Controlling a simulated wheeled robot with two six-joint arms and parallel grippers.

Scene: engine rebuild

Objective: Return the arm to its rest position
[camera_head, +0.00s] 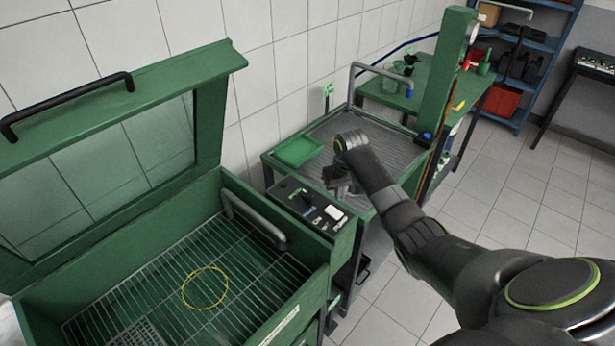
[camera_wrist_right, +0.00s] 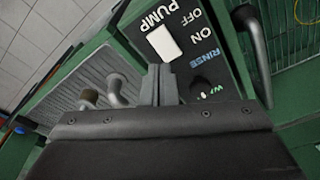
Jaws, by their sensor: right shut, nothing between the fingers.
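My right arm comes in from the right in the head view. Its gripper (camera_head: 340,187) hangs above the near edge of the ribbed drain table, close to the control panel (camera_head: 308,207). In the right wrist view my gripper (camera_wrist_right: 160,72) has its fingers together, with nothing between them. Behind the fingertips the panel shows a white rocker switch (camera_wrist_right: 164,43) by the words PUMP, OFF and ON, and a dark knob by RINSE. I cannot tell whether the fingertips touch the panel. My left gripper is not in view.
A green washer cabinet (camera_head: 290,318) stands open at left, its windowed lid (camera_head: 215,120) raised. A yellow ring (camera_head: 205,288) lies on its wire rack. A green tray (camera_head: 298,151) sits on the drain table (camera_head: 385,150). A green post (camera_head: 445,75) and blue shelf stand behind.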

